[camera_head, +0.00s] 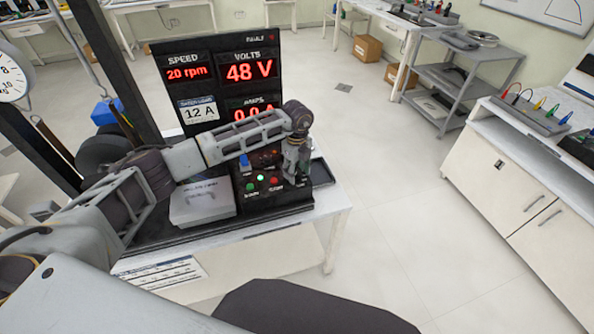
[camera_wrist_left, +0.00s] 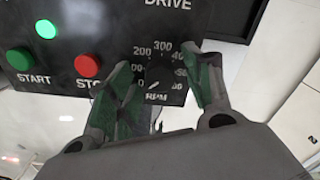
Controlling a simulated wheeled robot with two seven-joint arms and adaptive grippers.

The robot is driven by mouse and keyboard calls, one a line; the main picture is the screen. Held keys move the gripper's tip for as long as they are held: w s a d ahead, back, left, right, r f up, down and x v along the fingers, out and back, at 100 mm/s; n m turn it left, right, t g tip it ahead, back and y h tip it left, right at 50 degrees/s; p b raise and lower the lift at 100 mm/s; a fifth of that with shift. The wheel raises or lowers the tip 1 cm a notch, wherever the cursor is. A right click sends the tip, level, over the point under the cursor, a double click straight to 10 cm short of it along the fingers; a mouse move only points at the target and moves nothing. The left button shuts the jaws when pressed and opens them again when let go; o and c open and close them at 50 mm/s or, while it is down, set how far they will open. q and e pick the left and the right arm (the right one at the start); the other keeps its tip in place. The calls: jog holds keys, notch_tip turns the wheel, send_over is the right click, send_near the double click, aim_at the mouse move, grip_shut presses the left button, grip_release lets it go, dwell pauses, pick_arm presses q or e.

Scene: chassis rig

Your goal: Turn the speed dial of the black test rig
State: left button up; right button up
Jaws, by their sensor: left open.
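The black test rig (camera_head: 215,60) stands on a white table, its display reading 20 rpm, 48 V and 12 A. My left gripper (camera_head: 296,168) reaches down at the right end of its control panel and hides the dial in the head view. In the left wrist view, the black speed dial (camera_wrist_left: 158,76) sits on the panel among numbers and the label RPM. A pale mark on it seems to point to the lower left. My left gripper (camera_wrist_left: 160,70) is open, with one green-and-grey finger on each side of the dial. I cannot tell whether they touch it.
A green START button (camera_wrist_left: 20,59) and a red STOP button (camera_wrist_left: 88,66) lie left of the dial, with a lit green lamp (camera_wrist_left: 46,29) above. A grey box (camera_head: 201,203) sits left of the panel. The floor right of the table is clear.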

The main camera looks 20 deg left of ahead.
aim_at(297, 172)
pick_arm(q)
notch_tip(297, 172, up, 12)
dwell(0.8)
jog(key=shift+d, duration=0.1)
dwell(0.3)
